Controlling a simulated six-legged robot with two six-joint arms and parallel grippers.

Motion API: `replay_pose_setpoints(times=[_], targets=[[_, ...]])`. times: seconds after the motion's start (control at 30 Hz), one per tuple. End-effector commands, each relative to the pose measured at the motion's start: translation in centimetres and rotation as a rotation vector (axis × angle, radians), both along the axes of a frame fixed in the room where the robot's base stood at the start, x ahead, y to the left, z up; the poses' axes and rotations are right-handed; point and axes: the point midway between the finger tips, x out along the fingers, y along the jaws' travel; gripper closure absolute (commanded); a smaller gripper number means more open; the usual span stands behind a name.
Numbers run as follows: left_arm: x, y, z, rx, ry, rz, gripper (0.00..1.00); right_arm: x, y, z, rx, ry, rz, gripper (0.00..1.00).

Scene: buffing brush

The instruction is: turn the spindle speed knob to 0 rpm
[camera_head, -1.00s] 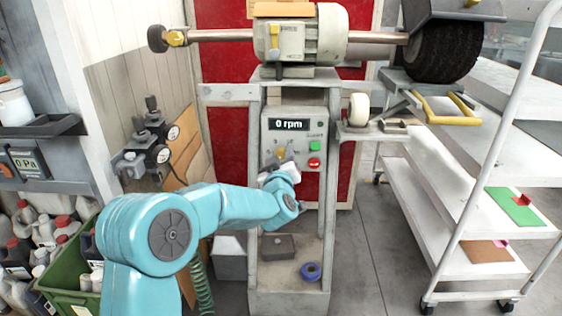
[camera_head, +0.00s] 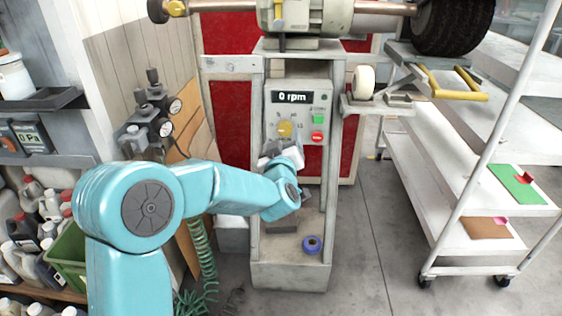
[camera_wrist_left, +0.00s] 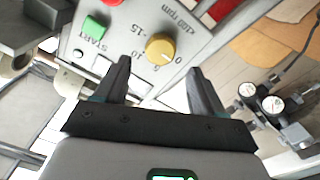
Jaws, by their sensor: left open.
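The spindle speed knob (camera_head: 285,129) is a round yellow dial on the grey control panel (camera_head: 268,104). The display (camera_head: 292,97) above it reads "0 rpm". My left gripper (camera_head: 273,152) is just below the knob in the head view. In the left wrist view the gripper's open fingers (camera_wrist_left: 159,68) show with the knob (camera_wrist_left: 161,46) beyond the gap between them. Nothing is between the fingers, and they look apart from the knob. My right gripper is not in view.
A green start button (camera_head: 319,119) and a red button (camera_head: 318,137) sit right of the knob. The brush machine (camera_head: 305,14) is above the panel. Gauges (camera_head: 163,127) stand to the left, a white cart (camera_head: 455,190) to the right. Blue tape (camera_head: 312,244) lies below.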

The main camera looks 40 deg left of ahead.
Motion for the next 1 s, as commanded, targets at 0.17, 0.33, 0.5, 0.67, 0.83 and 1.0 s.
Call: replay_pose_setpoints(times=[0.17, 0.33, 0.5, 0.67, 0.83, 1.0], targets=[[-4.3, -2.7, 0.1, -0.001, 0.001, -0.004, 0.31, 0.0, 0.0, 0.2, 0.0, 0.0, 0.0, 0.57], [-7.4, -4.6, 0.1, -0.001, -0.001, -0.003, 0.31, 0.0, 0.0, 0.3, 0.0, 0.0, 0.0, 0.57], [-9.1, -5.7, 0.0, -0.001, 0.0, -0.001, 0.31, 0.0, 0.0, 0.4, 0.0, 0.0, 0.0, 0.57], [-9.6, -5.9, 0.0, -0.001, -0.001, 0.001, 0.31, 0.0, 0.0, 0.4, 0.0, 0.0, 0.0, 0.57], [-9.6, -5.9, 0.0, -0.001, -0.001, 0.001, 0.31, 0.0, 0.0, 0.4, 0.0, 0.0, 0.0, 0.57], [-9.6, -5.9, 0.0, -0.001, 0.0, 0.001, 0.31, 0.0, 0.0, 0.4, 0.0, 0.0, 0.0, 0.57]])
